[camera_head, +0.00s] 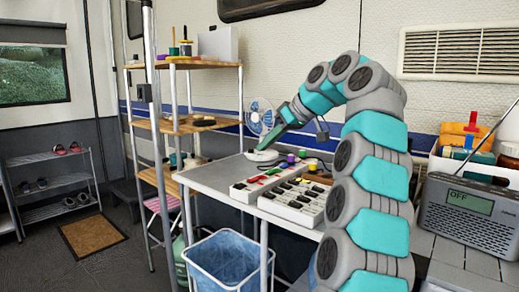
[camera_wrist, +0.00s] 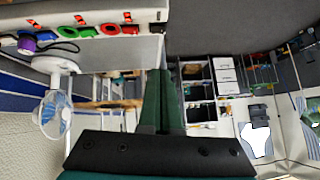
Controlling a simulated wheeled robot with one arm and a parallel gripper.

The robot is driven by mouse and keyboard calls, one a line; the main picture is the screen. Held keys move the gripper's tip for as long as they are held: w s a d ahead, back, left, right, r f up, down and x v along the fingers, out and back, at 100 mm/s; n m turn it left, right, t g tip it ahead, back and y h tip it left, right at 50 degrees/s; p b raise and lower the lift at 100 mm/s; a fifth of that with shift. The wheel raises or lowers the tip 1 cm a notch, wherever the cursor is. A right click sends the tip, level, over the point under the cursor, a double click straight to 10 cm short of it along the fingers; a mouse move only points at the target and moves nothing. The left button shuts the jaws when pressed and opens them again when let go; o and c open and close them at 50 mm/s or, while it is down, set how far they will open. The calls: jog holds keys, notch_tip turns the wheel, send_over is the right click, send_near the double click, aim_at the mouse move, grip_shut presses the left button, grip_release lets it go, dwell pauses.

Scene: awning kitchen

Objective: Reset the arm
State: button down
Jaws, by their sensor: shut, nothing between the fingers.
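My arm rises on the right of the head view, bends at the top and reaches down to the left. My gripper (camera_head: 266,145) points down and left over the back of the grey table (camera_head: 213,178), near the small fan (camera_head: 259,113). I cannot tell how far above the table it is. In the wrist view my gripper (camera_wrist: 160,73) shows two dark green fingers pressed together, with nothing held. The fan also shows in the wrist view (camera_wrist: 52,115), left of the fingers.
White power strips (camera_head: 293,199) lie on the table. A wooden shelf (camera_head: 200,63) stands behind on the left, with a blue-lined bin (camera_head: 225,262) in front. A grey radio (camera_head: 468,214) stands at the right beside my arm. Open floor lies at the left.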

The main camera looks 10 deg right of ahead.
jog(key=s+a+f+m+g+h, duration=0.1)
jog(key=s+a+f+g, duration=0.1)
jog(key=s+a+f, duration=0.3)
jog(key=s+a+f+m+g, duration=0.1)
jog(key=s+a+f, duration=0.1)
jog(key=s+f, duration=0.45)
jog(key=s+a+f+m+g+h, duration=0.1)
jog(key=s+a+f+g, duration=0.2)
jog(key=s, duration=0.5)
jog(key=s+d+f+m+g+h, duration=0.1)
jog(key=s+d+f+h, duration=0.1)
jog(key=s+f, duration=0.8)
jog(key=s+d+f+m+g+h, duration=0.1)
jog(key=s+d+f+m+h, duration=0.1)
jog(key=s+f, duration=0.8)
jog(key=s+d, duration=0.1)
jog(key=s, duration=0.6)
jog(key=shift+f, duration=0.25)
